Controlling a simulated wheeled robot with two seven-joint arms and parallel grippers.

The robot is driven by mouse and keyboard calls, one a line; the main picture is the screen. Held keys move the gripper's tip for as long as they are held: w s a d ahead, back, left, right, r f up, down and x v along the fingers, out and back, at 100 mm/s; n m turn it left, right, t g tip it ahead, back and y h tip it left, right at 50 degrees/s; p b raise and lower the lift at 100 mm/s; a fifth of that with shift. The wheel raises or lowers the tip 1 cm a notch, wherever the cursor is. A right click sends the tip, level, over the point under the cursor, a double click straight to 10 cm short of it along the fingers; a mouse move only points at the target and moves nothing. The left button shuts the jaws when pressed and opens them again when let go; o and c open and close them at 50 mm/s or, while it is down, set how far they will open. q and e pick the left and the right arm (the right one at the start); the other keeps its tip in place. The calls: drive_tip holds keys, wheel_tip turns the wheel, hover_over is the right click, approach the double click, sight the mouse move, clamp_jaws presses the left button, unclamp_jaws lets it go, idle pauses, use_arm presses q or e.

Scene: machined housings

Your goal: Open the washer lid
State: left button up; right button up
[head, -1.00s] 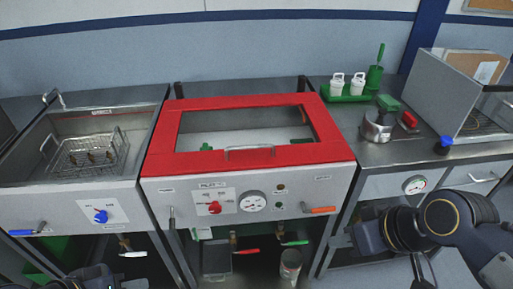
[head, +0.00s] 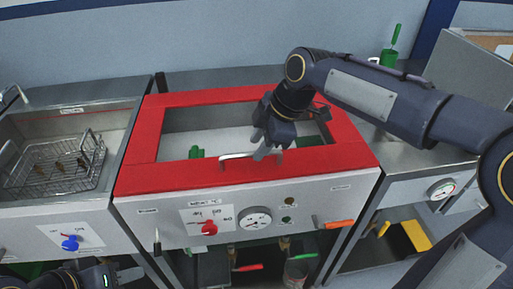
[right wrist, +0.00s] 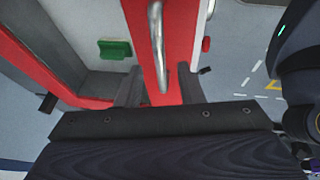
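The washer lid (head: 185,178) is a red frame with a large see-through window, lying shut on the middle unit. Its metal bar handle (head: 235,156) is on the front part of the frame. My right gripper (head: 266,153) is at the right end of the handle in the head view. In the right wrist view the two dark fingers (right wrist: 160,88) are apart, with the handle (right wrist: 158,45) lined up with the gap between them; I cannot tell whether they touch it. My left gripper (head: 92,279) is low at the left edge, its fingers unclear.
The washer's front panel has a red knob (head: 209,228), a gauge (head: 255,220) and an orange-handled lever (head: 335,224). A sink with a wire basket (head: 55,166) is at the left. A green block (right wrist: 115,49) shows through the window.

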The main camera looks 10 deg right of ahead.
drive_tip(key=shift+x, duration=0.9)
clamp_jaws()
